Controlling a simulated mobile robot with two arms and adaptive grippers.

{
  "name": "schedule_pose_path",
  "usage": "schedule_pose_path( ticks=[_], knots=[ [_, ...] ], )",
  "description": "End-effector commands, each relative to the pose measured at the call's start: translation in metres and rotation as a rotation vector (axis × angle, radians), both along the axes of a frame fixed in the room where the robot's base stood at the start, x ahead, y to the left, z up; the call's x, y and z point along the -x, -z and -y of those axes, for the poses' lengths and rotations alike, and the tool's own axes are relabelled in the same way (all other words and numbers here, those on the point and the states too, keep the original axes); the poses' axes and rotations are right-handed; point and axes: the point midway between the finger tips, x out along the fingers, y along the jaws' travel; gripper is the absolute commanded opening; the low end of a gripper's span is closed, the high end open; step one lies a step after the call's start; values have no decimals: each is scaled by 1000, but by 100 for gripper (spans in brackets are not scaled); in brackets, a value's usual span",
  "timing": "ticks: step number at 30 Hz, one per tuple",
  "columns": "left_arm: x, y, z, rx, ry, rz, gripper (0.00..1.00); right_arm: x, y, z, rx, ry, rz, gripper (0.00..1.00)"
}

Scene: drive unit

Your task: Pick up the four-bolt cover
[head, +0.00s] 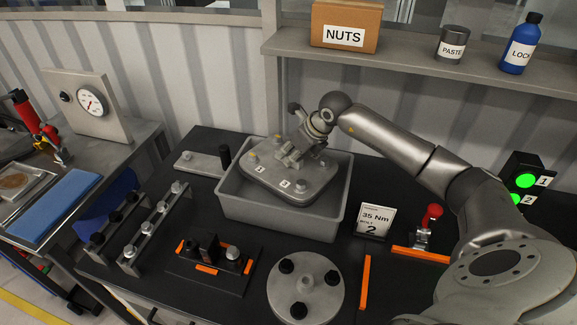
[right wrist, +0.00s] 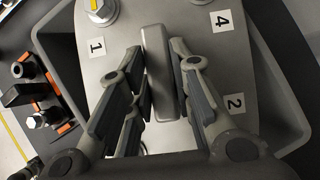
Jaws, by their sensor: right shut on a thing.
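The four-bolt cover (head: 312,188) is a grey plate with rounded corners, numbered labels and bolts near its corners. In the head view it is at the grey bin (head: 328,230), within its rim; I cannot tell whether it rests or hangs there. My right gripper (head: 291,156) comes down on it from above. In the right wrist view the fingers of my right gripper (right wrist: 155,95) are on both sides of the raised grip bar in the middle of the cover (right wrist: 200,55), shut on it. The cover's underside is hidden. My left gripper is not in view.
Left of the bin are a bolt rack (head: 138,236) and a small plate (head: 200,163). In front are an orange-marked fixture (head: 212,262) and a round flange (head: 306,287). A torque sign (head: 375,221) and red-knobbed clamp (head: 430,220) stand right. A shelf (head: 400,43) runs behind.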

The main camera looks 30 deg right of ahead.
Motion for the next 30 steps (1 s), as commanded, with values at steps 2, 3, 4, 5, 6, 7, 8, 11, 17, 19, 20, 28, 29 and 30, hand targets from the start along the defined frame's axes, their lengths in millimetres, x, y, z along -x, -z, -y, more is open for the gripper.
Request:
schedule_pose_path(
  ticks=[2,3,4,5,6,7,8,11,17,19,20,28,29,30],
  knots=[
    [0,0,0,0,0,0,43,0,0,0,0,1,1,0],
    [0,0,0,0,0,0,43,0,0,0,0,0,1,0],
    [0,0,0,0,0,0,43,0,0,0,0,1,1,0],
    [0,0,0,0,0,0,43,0,0,0,0,1,1,0],
    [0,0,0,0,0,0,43,0,0,0,0,1,1,0],
    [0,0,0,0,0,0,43,0,0,0,0,1,1,0],
    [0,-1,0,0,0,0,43,-3,-8,0,-2,1,17,0],
    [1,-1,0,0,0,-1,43,-3,-8,0,-2,1,17,0],
    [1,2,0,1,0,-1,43,-3,-8,0,-1,0,17,0],
    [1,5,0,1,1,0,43,-4,-11,0,-3,1,18,0],
    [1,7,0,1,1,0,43,-4,-12,0,-3,1,18,0],
    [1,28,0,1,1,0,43,3,-43,-1,0,-1,21,0],
    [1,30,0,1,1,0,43,7,-47,-1,2,-1,20,0],
    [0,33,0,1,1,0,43,12,-53,-3,1,-2,20,0]
  ],
)
